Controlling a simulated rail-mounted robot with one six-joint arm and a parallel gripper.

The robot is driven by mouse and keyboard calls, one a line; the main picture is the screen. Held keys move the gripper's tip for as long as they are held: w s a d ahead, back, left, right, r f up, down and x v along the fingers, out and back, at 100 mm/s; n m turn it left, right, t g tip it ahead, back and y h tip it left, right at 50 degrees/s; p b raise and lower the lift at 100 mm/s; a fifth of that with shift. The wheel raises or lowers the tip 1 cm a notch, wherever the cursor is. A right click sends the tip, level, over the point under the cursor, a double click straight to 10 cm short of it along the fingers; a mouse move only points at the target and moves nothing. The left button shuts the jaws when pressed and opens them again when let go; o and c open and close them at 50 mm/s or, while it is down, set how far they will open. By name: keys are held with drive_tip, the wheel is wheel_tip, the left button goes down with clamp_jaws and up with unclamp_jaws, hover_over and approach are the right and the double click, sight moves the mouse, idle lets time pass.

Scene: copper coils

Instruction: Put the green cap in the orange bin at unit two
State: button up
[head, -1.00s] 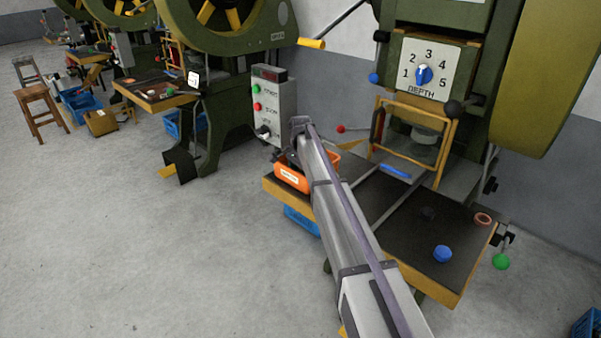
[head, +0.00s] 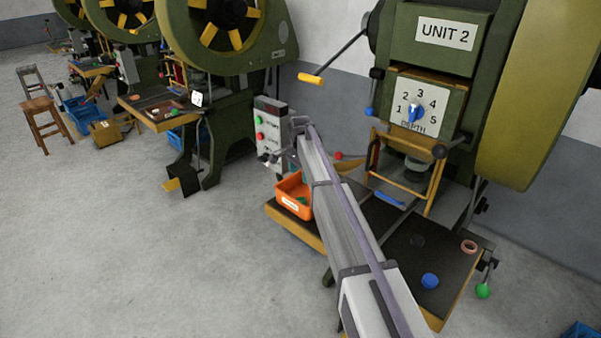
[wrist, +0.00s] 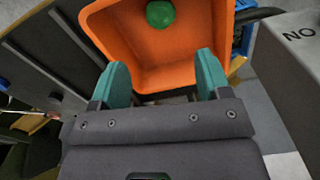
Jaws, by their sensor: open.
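The green cap (wrist: 160,13) lies inside the orange bin (wrist: 120,18), near the top edge of the wrist view. In the head view the orange bin (head: 291,207) sits at the left end of the table of the press marked UNIT 2, and a bit of green shows inside it. My gripper (wrist: 160,64) is open, its two teal fingers spread over the bin with nothing between them. The cap is beyond the fingertips and apart from them. In the head view my arm hides most of the gripper.
On the same table lie a blue cap (head: 430,281), a copper ring (head: 468,246) and a blue bar (head: 390,198). A grey control box (head: 271,135) stands close behind the bin. Another press with its table (head: 150,112) is at the left. Open floor lies in front.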

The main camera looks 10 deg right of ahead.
drive_tip(key=s+d+n, duration=0.1)
drive_tip(key=s+n, duration=0.5)
drive_tip(key=s, duration=1.5)
drive_tip(key=s+d+n, duration=0.2)
drive_tip(key=s+n, duration=0.4)
drive_tip(key=s, duration=1.5)
drive_tip(key=shift+w+a+r+p, duration=0.1)
drive_tip(key=shift+r+p, duration=1.1)
drive_tip(key=shift+r, duration=0.15)
drive_tip(key=shift+w+a+r+p, duration=0.1)
drive_tip(key=shift+r+p, duration=1.1)
drive_tip(key=shift+r, duration=0.1)
